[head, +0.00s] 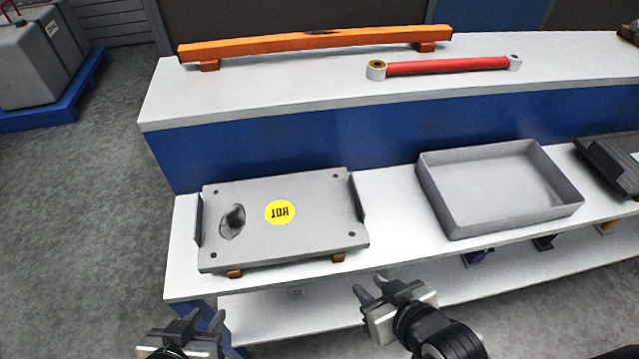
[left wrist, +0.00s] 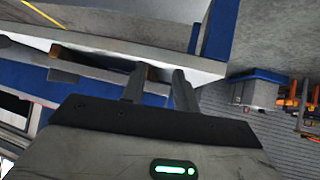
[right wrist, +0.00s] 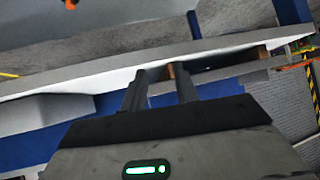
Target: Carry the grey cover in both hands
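My left gripper (head: 200,317) is open and empty, below and left of the cover's near edge in the head view. My right gripper (head: 374,290) is open and empty, below the cover's near right corner. Neither touches the cover. Both wrist views show a gap between the fingers, in the left wrist view (left wrist: 160,85) and right wrist view (right wrist: 160,85).
A grey open tray (head: 455,221) stands right of the cover on the white shelf (head: 395,200). A dark grey part (head: 608,165) lies further right. An orange beam (head: 310,44) and a red rod (head: 445,66) lie on the upper surface. Grey blocks (head: 30,65) stand on a blue pallet.

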